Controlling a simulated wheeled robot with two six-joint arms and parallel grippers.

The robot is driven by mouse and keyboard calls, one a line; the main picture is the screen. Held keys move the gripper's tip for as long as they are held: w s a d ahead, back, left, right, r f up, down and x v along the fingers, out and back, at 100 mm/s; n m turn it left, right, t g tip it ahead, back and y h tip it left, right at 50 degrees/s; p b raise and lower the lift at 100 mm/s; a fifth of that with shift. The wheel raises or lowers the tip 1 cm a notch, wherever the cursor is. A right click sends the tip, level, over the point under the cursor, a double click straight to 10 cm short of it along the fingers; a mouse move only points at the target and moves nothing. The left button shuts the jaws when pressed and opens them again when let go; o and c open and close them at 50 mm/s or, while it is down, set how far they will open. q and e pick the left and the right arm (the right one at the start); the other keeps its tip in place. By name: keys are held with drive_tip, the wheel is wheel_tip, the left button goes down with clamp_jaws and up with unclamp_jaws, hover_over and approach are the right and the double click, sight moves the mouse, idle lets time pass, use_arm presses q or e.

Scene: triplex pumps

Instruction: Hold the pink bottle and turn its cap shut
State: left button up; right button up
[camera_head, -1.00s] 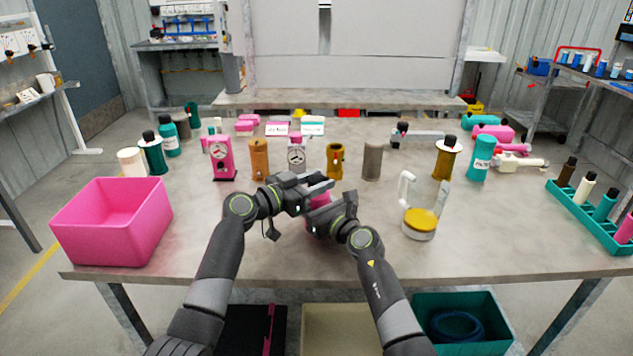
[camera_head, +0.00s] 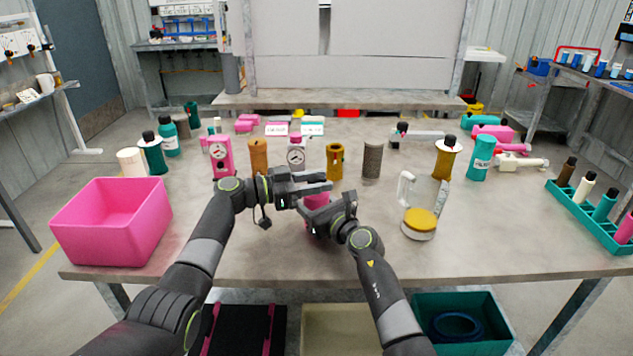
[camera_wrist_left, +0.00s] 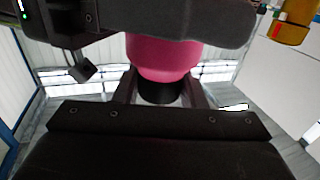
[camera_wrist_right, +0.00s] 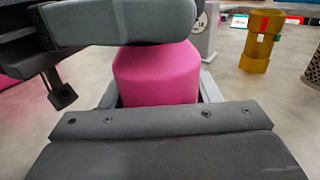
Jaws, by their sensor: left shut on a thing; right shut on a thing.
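The pink bottle (camera_head: 317,199) stands near the middle of the table, partly hidden by my grippers. Its pink body fills the middle of the right wrist view (camera_wrist_right: 157,75), where my right gripper (camera_wrist_right: 157,98) is shut around it. My left gripper (camera_head: 318,182) is at the bottle's top, above the right gripper (camera_head: 322,208). In the left wrist view the pink body (camera_wrist_left: 163,60) narrows to a black cap (camera_wrist_left: 160,92), which sits between the fingers of my left gripper (camera_wrist_left: 160,95). The cap is hidden in the head view. I cannot tell how tight it is.
A pink bin (camera_head: 112,222) stands at the left and a clear jug with yellow contents (camera_head: 420,215) at the right. Several pumps, including a pink one (camera_head: 221,158) and a yellow-brown one (camera_head: 335,160), stand behind the bottle. The table's front strip is clear.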

use_arm(q)
drive_tip(key=shift+a+f, duration=0.1)
drive_tip(key=o, duration=1)
drive_tip(key=v, duration=1.2)
use_arm(e)
drive_tip(key=o, duration=1.1)
drive_tip(key=shift+o, duration=0.2)
